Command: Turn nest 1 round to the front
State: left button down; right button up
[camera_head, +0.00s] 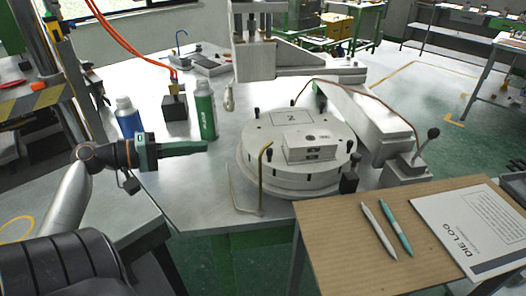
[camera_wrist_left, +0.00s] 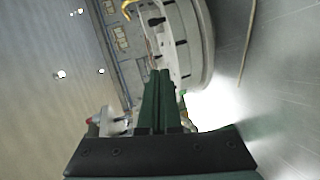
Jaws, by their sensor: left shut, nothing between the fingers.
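A round pale turntable (camera_head: 255,172) stands on the workbench under the press, with several black pegs around its edge. A plate marked 2 (camera_head: 292,118) lies on its far side. A pale die block (camera_head: 309,148) sits on its near right side. I cannot read a nest 1 mark. My left gripper (camera_head: 206,147) is shut and empty, left of the turntable and apart from it, pointing right. In the left wrist view the shut fingers (camera_wrist_left: 160,73) show in front of a curved pale rim with black pegs, probably the turntable (camera_wrist_left: 190,45). My right gripper is not in view.
A brass bent rod (camera_head: 262,178) stands at the turntable's front left. A green bottle (camera_head: 205,110) and blue bottle (camera_head: 128,118) stand behind my left gripper. The press head (camera_head: 254,55) overhangs behind. A brown board (camera_head: 340,240) with pens and a die log (camera_head: 470,225) is front right.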

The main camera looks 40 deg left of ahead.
pick_arm(q)
jog(key=w+d, duration=0.3)
jog(key=w+d+f, duration=0.1)
jog(key=w+d, duration=0.1)
jog(key=w, duration=0.1)
jog(key=w+d+p, duration=0.1)
jog(key=w+d, duration=0.2)
jog(key=shift+w+d+f, duration=0.15)
jog(key=shift+d+f, duration=0.05)
jog(key=shift+d, duration=0.15)
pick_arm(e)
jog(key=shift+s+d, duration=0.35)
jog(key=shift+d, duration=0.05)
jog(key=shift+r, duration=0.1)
